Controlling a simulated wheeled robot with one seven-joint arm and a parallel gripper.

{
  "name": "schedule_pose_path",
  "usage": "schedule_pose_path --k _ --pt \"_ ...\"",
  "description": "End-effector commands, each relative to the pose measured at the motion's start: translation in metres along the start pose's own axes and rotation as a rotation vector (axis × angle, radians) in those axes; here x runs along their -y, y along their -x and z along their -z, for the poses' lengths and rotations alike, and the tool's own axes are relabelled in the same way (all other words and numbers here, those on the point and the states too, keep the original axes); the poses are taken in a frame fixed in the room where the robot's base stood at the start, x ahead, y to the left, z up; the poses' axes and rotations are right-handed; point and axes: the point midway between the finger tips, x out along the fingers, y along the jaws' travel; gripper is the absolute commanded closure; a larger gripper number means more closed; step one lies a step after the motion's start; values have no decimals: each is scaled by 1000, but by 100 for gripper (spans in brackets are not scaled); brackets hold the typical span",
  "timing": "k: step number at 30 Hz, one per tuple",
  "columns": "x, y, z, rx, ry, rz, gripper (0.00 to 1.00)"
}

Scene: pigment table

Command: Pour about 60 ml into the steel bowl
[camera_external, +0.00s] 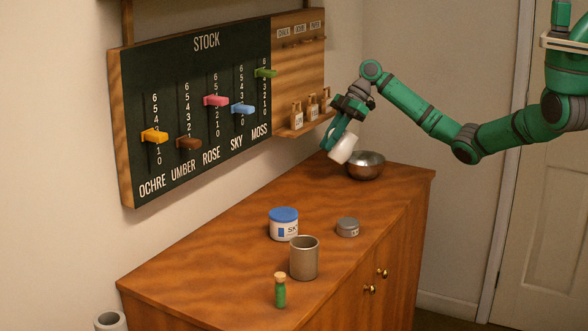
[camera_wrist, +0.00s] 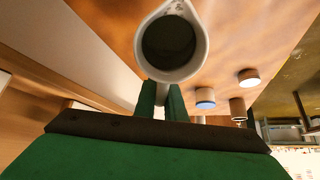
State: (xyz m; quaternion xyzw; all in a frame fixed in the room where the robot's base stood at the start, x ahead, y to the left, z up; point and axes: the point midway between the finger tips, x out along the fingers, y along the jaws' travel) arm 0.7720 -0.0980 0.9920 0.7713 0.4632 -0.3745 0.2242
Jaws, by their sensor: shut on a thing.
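My gripper (camera_external: 339,138) is shut on a white jug (camera_external: 344,150) and holds it tilted, above the table at the near left side of the steel bowl (camera_external: 366,168). I cannot tell whether the jug touches the bowl's rim. In the wrist view the green fingers (camera_wrist: 160,101) grip the jug (camera_wrist: 200,50); its round mouth faces the camera, with a small spout at the top. The jug's inside is dark, and its contents cannot be made out. No stream shows. The bowl stands upright at the table's far end; its contents are not clear.
On the wooden table (camera_external: 210,270) stand a blue-lidded jar (camera_external: 284,226), a grey tin (camera_external: 347,228), a grey cup (camera_external: 304,260) and a corked green vial (camera_external: 280,291). A stock board (camera_external: 205,65) hangs on the wall, beside a shelf with small corked bottles (camera_external: 311,107).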

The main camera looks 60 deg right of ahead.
Motion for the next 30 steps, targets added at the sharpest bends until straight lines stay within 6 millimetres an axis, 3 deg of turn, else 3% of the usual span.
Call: schedule_pose_path --k 7,22,30 --pt "0 -21 10 185 5 -1 100" --pt "0 7 62 489 3 -3 100" --pt "0 12 72 615 1 -2 100"
